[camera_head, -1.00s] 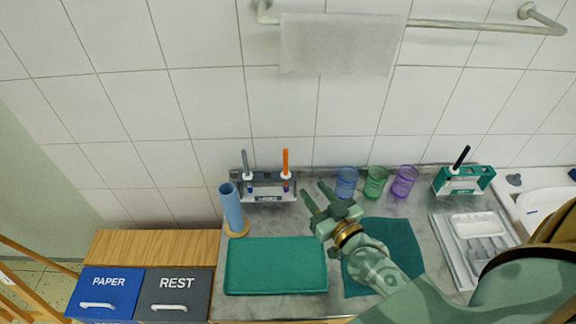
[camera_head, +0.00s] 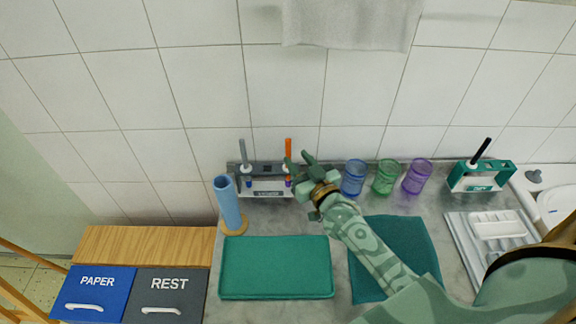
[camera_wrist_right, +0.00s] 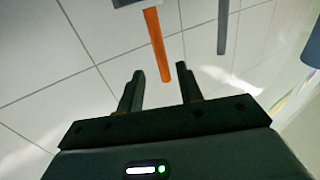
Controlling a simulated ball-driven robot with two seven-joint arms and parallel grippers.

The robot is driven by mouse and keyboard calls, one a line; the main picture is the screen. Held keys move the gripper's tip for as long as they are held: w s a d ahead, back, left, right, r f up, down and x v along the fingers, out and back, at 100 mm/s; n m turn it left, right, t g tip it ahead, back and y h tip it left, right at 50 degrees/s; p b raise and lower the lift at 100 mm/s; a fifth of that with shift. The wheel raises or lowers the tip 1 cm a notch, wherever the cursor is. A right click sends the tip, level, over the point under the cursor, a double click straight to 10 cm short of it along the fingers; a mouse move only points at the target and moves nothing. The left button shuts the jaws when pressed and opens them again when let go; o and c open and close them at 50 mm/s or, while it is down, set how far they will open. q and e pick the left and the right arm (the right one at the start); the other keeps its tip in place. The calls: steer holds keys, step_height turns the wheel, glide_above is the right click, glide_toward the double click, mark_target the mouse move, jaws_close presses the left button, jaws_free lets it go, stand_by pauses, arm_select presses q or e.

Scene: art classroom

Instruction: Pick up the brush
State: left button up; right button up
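A brush with an orange handle (camera_head: 288,147) stands upright in the grey holder (camera_head: 260,194) against the tiled wall. A grey-handled brush (camera_head: 242,150) stands to its left in the same holder. My right gripper (camera_head: 298,163) is open at the orange handle, its fingers pointing toward the wall. In the right wrist view, the orange handle (camera_wrist_right: 157,45) reaches down between the two open fingertips (camera_wrist_right: 160,78), with a gap on each side. The grey handle (camera_wrist_right: 223,25) is farther right there. The lower part of the orange brush is partly hidden by my gripper. My left gripper is out of view.
Blue (camera_head: 354,178), green (camera_head: 386,176) and purple (camera_head: 417,177) cups stand right of my gripper. A blue roll (camera_head: 228,205) stands left of the holder. A teal holder (camera_head: 481,178) with a black-handled brush (camera_head: 480,150) is farther right.

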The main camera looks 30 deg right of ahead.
mark_target(290, 149)
steer(key=w, duration=0.3)
steer(key=w+b, duration=0.1)
steer(key=w, duration=0.1)
steer(key=shift+w+a+r, duration=0.2)
steer(key=shift+w+r, duration=0.1)
steer(key=shift+w, duration=0.05)
steer(key=shift+s, duration=0.1)
jaws_close()
